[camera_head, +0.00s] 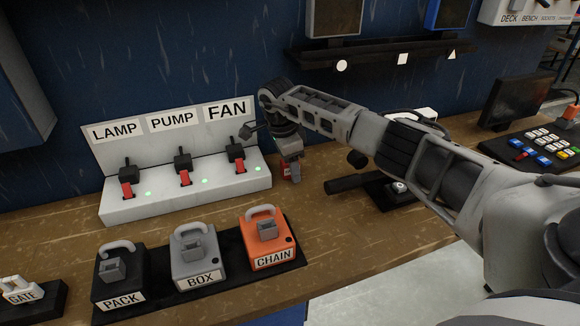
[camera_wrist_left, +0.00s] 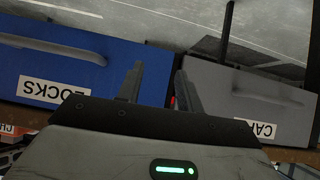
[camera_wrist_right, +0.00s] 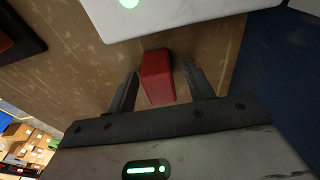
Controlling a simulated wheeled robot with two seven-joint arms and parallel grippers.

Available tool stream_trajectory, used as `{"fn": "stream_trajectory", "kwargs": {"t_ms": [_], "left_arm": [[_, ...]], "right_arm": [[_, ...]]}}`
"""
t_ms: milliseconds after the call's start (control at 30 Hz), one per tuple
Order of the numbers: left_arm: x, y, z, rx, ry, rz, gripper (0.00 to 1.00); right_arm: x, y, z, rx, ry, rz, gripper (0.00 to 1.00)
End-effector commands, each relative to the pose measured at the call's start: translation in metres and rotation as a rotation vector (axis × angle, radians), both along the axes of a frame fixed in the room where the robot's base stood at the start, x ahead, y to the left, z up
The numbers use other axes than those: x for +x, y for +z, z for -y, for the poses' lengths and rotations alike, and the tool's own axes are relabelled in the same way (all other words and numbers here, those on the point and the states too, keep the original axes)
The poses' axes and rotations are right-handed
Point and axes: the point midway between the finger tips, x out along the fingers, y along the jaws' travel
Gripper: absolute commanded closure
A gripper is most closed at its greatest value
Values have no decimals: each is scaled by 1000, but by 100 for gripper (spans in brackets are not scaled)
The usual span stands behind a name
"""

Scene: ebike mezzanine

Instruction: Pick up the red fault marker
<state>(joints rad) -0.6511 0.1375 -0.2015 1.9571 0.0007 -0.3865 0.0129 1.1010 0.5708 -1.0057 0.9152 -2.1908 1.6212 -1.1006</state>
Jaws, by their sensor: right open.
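The red fault marker (camera_wrist_right: 157,77) is a small red block on the wooden bench. In the head view a bit of it (camera_head: 287,173) shows beside the right end of the white switch panel, mostly hidden by my gripper. My right gripper (camera_wrist_right: 160,84) is open and points down at it, with the marker between or just beyond the two fingers. A gap shows on each side of the marker. My left gripper (camera_wrist_left: 157,82) is open and empty, in front of a blue drawer marked LOCKS and a grey drawer; it is not in the head view.
The white switch panel (camera_head: 125,212) with LAMP, PUMP and FAN levers stands just left of my right gripper. Padlocks marked PACK (camera_head: 118,276), BOX (camera_head: 195,257) and CHAIN (camera_head: 268,242) sit in front. A dark device (camera_head: 388,190) lies to the right.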

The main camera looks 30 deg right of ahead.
Motion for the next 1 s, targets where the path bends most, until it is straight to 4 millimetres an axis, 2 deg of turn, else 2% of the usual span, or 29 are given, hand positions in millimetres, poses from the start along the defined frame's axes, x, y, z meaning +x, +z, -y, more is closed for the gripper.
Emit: {"fn": "stream_trajectory", "kwargs": {"t_ms": [33, 200, 667, 867, 1000], "left_arm": [[0, 0, 0, 1, 1, 0, 64], [0, 0, 0, 0, 1, 0, 64], [3, 2, 1, -5, 2, 12, 64], [4, -6, 2, -8, -1, 13, 64], [3, -3, 4, -11, -4, 10, 64]], "right_arm": [[0, 0, 0, 0, 0, 0, 47], [0, 0, 0, 0, 0, 0, 95], [1, 7, 0, 1, 1, 2, 96], [1, 33, 0, -1, 2, 6, 96], [-16, 50, 2, -2, 2, 3, 96]]}}
